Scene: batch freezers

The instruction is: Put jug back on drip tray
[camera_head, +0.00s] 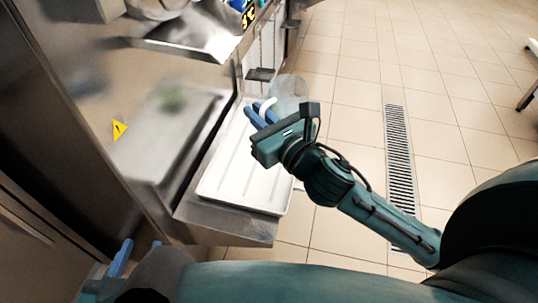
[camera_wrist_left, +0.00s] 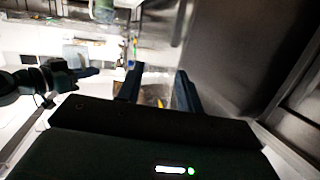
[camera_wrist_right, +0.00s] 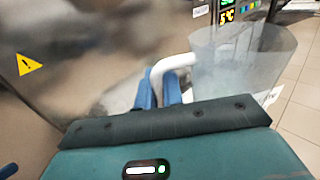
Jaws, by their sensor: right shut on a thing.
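The clear jug (camera_head: 290,88) with a white handle (camera_head: 266,107) is held near the far right end of the white ribbed drip tray (camera_head: 240,185). From the head view I cannot tell its height above the tray. My right gripper (camera_head: 260,114) is shut on the handle. In the right wrist view the jug (camera_wrist_right: 238,62) looks upright, its handle (camera_wrist_right: 175,63) between the blue fingers (camera_wrist_right: 160,90). My left gripper (camera_head: 122,258) is low at the left, away from the jug; its fingers are apart and empty in the left wrist view (camera_wrist_left: 158,90).
The steel freezer front (camera_head: 85,90) with a yellow warning sign (camera_head: 120,130) stands left of the tray. A steel chute (camera_head: 195,38) juts out above its far end. A lit display (camera_wrist_right: 227,14) shows behind the jug. Tiled floor with a drain grate (camera_head: 398,150) lies open at right.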

